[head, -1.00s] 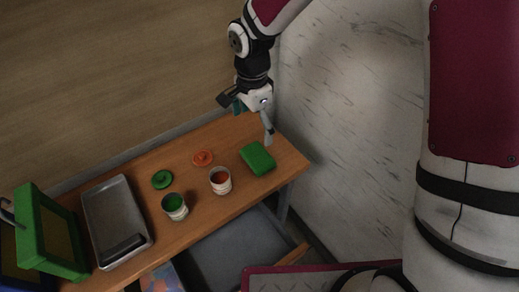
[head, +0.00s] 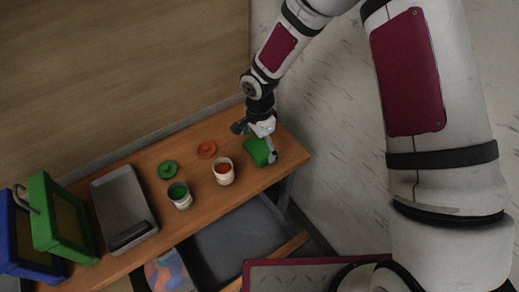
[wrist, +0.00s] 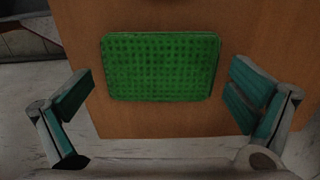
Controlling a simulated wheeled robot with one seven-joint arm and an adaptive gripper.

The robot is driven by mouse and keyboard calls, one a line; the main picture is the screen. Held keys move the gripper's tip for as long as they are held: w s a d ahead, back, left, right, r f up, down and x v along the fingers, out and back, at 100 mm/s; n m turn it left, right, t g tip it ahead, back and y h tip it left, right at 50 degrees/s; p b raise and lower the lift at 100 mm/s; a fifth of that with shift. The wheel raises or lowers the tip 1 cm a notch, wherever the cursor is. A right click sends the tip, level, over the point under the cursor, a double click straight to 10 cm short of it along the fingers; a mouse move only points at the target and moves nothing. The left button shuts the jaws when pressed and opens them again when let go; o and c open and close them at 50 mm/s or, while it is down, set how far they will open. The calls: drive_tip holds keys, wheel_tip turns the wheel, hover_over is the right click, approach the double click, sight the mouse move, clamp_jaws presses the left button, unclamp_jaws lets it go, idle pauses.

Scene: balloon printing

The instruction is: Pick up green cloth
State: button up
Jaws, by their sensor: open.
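The green cloth (head: 257,151) is a folded, rounded rectangular pad lying on the right end of the wooden table. In the wrist view the cloth (wrist: 161,67) shows its textured top, lying between and ahead of my two fingers. My gripper (head: 262,143) is over the cloth in the head view and partly hides it. In the wrist view my gripper (wrist: 163,98) is open, one teal-padded finger on each side of the cloth, with gaps between. Nothing is held. I cannot tell the exact height of the fingertips over the table.
The wooden table (head: 211,207) also holds an orange paint cup (head: 224,172), a green paint cup (head: 180,196), an orange lid (head: 206,149), a green lid (head: 168,169) and a grey tray (head: 121,203). Green (head: 67,222) and blue frames stand at the left end. A wall lies beyond the table.

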drive_tip(key=shift+f, duration=0.15)
drive_tip(key=c, duration=0.8)
drive_tip(key=shift+o, duration=0.2)
